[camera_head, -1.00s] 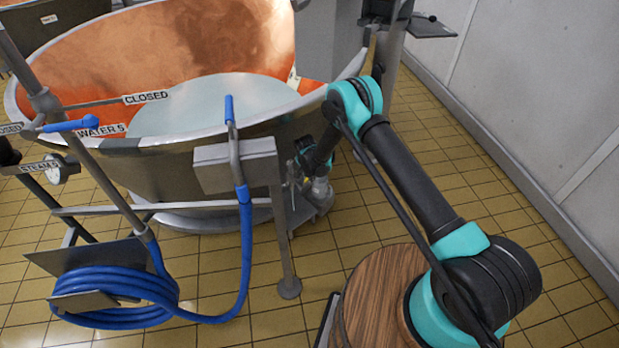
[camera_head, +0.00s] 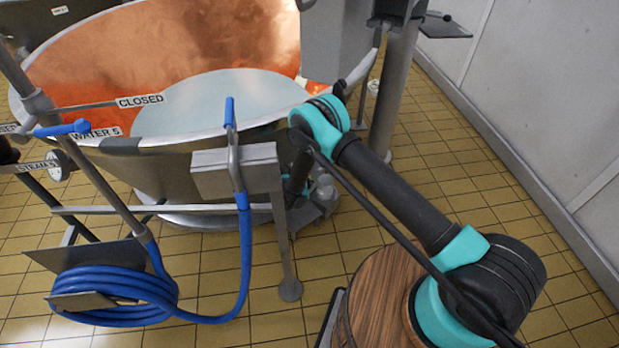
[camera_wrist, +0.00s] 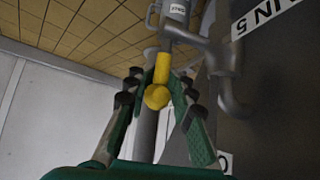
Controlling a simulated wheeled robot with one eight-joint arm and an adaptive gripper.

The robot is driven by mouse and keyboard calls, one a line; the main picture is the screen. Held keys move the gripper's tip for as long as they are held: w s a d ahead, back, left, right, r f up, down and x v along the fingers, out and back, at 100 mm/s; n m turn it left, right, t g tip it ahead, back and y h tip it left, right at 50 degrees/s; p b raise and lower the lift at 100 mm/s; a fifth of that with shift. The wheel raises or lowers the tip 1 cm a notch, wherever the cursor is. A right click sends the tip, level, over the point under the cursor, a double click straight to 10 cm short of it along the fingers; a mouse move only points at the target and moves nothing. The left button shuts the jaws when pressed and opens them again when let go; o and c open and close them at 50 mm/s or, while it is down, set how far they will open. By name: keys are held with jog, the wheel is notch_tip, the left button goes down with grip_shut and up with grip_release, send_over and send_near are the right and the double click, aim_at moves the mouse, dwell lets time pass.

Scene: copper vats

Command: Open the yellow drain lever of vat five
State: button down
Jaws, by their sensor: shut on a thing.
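The yellow drain lever (camera_wrist: 157,96) shows in the wrist view, with a round knob and a short stem below a grey pipe fitting. My gripper (camera_wrist: 163,80) has its two fingers on either side of the lever and is shut on it. A white sign (camera_wrist: 265,18) ending in "IN 5" is beside the pipe. Vat five (camera_head: 215,40) stands in the head view with a copper inside and pale liquid. In the head view my arm reaches down at the vat's right side; the lever and fingertips are hidden there.
A blue hose (camera_head: 110,290) hangs coiled at the front left, below signs for water and steam. A grey box on a stand (camera_head: 236,170) is left of my arm. A grey post (camera_head: 392,90) stands right of the vat. Tiled floor (camera_head: 470,170) is free toward the wall.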

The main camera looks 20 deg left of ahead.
dwell(0.3)
jog(key=c, duration=1.5)
grip_release()
notch_tip(320, 180, up, 10)
jog(key=shift+c, duration=0.2)
